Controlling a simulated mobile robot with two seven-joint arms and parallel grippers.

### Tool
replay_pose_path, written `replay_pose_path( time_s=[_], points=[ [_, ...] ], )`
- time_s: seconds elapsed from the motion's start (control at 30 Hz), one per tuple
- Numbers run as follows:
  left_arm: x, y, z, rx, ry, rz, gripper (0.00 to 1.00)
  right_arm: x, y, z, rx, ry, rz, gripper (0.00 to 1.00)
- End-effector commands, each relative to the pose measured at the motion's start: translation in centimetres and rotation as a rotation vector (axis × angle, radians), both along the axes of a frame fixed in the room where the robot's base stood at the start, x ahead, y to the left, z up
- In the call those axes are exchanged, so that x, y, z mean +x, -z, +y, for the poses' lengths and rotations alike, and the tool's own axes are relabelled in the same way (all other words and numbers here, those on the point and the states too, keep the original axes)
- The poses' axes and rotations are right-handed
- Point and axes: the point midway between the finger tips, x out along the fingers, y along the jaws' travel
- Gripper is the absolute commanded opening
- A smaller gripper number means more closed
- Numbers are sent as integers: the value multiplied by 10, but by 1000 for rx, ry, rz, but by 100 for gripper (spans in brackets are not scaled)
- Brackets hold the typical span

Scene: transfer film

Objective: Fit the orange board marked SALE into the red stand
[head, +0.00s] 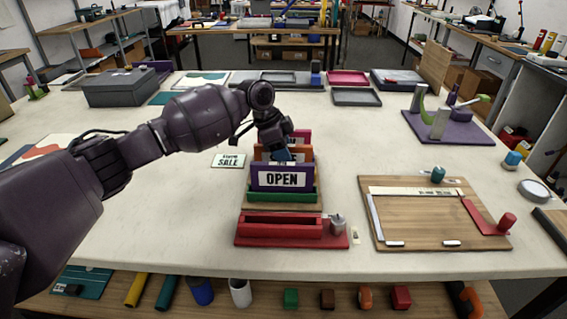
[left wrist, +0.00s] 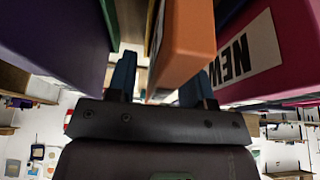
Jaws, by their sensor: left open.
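The orange board (head: 262,154) stands in a rack behind a purple board marked OPEN (head: 281,178), which hides most of it; I cannot read its marking. My left gripper (head: 283,157) is over the rack, open. In the left wrist view its two blue fingers lie on either side of the orange board (left wrist: 183,40), with a gap visible; I cannot tell if either touches. The red stand (head: 278,229), with a long slotted block on top, is on the table in front of the rack, empty. My right gripper is not in view.
A magenta board marked NEW (left wrist: 270,50) stands close beside the orange one. A small card reading SALE (head: 229,160) lies left of the rack. A small grey metal piece (head: 337,224) sits on the stand's right end. A wooden board with fixtures (head: 420,225) lies right.

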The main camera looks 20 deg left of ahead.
Motion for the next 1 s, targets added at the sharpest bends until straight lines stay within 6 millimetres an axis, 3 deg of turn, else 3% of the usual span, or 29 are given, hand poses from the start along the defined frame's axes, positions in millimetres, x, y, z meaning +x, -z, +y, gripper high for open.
replay_pose_path(
  time_s=[0.97, 1.0],
  points=[
    [0, 4, 0, -1, 1, -1, 47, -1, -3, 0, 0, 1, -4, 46],
    [0, 4, 0, -1, 1, -1, 41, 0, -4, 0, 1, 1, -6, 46]
  ],
)
